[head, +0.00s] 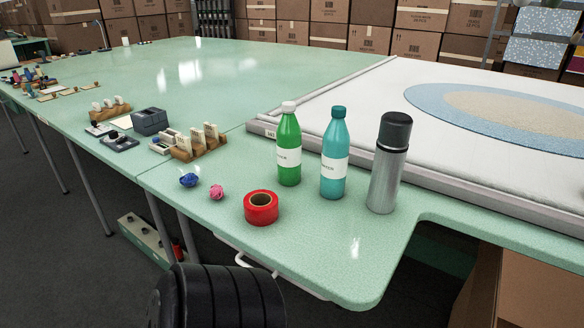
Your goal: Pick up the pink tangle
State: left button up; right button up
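The pink tangle (217,192) is a small crumpled ball. It lies on the green tabletop (300,262) near the table's front left edge. A similar blue tangle (188,180) lies just to its left and slightly farther back, apart from it. A red tape roll (261,207) lies flat to the right of the pink tangle, with a gap between them. Nothing covers the pink tangle. Neither of my grippers is in view.
A green bottle (289,145), a teal bottle (334,155) and a steel flask (388,165) stand upright to the right. A wooden holder (186,153) with cards is behind the tangles. A white-covered frame (420,110) borders the back.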

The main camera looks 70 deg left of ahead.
aim_at(217, 192)
jog(key=u, duration=0.45)
jog(key=j+u, duration=0.1)
jog(key=u, duration=0.75)
jog(key=j+u, duration=0.1)
jog(key=u, duration=0.35)
jog(key=i+u, duration=0.1)
jog(key=u, duration=0.75)
jog(key=j+u, duration=0.25)
jog(key=j, duration=0.25)
